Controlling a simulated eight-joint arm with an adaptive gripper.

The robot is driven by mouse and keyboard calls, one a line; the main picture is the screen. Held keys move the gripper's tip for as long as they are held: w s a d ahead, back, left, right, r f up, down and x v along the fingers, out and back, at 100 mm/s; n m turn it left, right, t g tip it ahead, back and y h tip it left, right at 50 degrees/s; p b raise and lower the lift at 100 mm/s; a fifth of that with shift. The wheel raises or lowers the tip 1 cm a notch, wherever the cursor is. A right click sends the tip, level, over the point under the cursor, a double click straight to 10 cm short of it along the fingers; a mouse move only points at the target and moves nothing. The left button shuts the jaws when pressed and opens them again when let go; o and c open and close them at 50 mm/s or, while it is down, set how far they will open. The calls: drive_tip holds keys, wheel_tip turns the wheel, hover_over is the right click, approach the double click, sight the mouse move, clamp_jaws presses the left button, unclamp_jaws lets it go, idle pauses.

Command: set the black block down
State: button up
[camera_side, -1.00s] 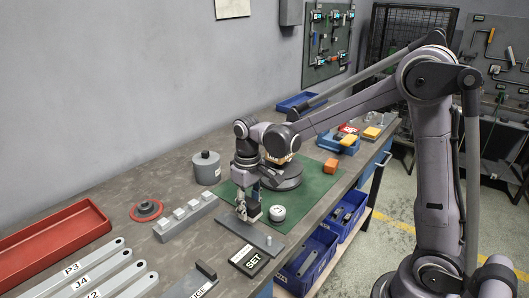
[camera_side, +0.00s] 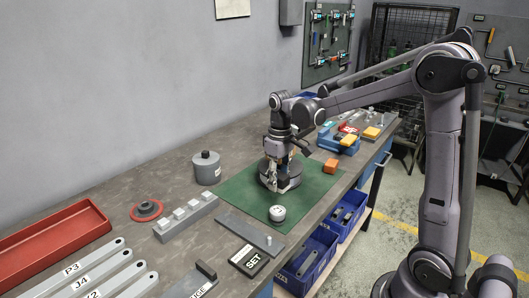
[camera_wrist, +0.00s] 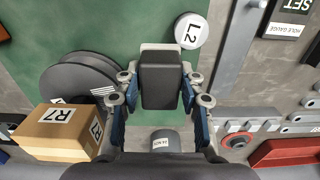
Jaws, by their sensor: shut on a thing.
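My gripper (camera_wrist: 159,98) is shut on the black block (camera_wrist: 162,86), which sits between the blue-sided fingers in the wrist view. A pale edge shows just beyond the block; I cannot tell what it belongs to. In the side view my gripper (camera_side: 273,186) points down over the green mat (camera_side: 237,190), in front of a dark grey round spool (camera_side: 293,180). The block cannot be made out there, and I cannot tell its height above the mat.
A white round piece marked L2 (camera_wrist: 190,31) lies on the mat, also in the side view (camera_side: 277,213). A cardboard box marked R7 (camera_wrist: 58,128) is near the spool. An orange block (camera_side: 331,166) and a grey cylinder (camera_side: 206,168) stand nearby. The mat's left part is clear.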

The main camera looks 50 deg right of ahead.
drive_tip(key=s+d+r, duration=0.3)
drive_tip(key=s+d, duration=0.1)
drive_tip(key=d, duration=0.5)
hover_over(267, 201)
drive_tip(key=f, duration=0.7)
drive_tip(key=shift+s, duration=0.2)
drive_tip(key=shift+f, duration=2.05)
drive_tip(key=o, duration=1.2)
drive_tip(key=shift+f, duration=0.1)
drive_tip(key=shift+c, duration=0.2)
